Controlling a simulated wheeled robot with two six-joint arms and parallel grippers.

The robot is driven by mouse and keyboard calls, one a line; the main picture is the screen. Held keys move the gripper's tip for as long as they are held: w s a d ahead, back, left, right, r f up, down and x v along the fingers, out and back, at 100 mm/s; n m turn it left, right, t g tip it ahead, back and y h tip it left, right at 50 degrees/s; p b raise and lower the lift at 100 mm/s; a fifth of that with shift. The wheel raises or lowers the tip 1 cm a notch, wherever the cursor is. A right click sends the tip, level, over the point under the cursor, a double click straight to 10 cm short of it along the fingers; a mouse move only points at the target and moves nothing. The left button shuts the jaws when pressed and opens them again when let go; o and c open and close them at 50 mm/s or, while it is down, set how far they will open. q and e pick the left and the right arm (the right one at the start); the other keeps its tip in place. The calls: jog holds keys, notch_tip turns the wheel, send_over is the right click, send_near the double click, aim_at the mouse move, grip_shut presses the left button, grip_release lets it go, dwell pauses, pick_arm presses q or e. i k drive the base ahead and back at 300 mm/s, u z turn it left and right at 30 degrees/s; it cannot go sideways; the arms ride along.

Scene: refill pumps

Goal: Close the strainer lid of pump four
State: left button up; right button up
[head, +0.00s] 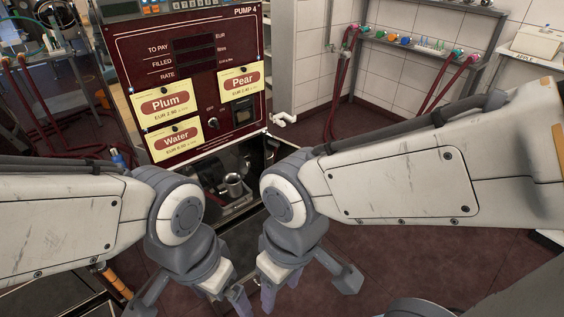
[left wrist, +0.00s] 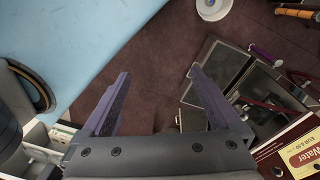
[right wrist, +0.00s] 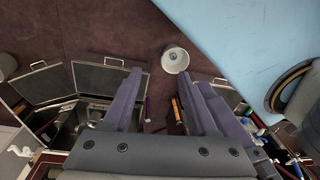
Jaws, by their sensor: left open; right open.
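Pump four (head: 190,75) stands ahead in the head view, a dark red cabinet marked PUMP 4. Its lower compartment is open. Inside is a small shiny metal strainer pot (head: 234,187); whether its lid is raised is too small to tell. My left gripper (head: 231,298) and right gripper (head: 279,289) are side by side in front of and below the compartment, apart from the strainer. In the left wrist view the left jaws (left wrist: 160,75) are open and empty. In the right wrist view the right jaws (right wrist: 160,80) are open and empty.
Yellow labels Plum (head: 166,103), Pear (head: 239,83) and Water (head: 177,139) are on the pump front. A wall rack (head: 420,46) with coloured fittings and red hoses is at the back right. The dark red floor (head: 430,262) is clear at right.

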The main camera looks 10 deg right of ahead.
aim_at(244, 164)
jog(key=z, duration=0.85)
jog(key=k, duration=1.1)
jog(key=z, duration=0.8)
jog(key=i, duration=1.55)
jog(key=u, duration=1.4)
jog(key=i, duration=0.95)
jog(key=u, duration=0.65)
jog(key=i, duration=0.45)
jog(key=z, duration=0.05)
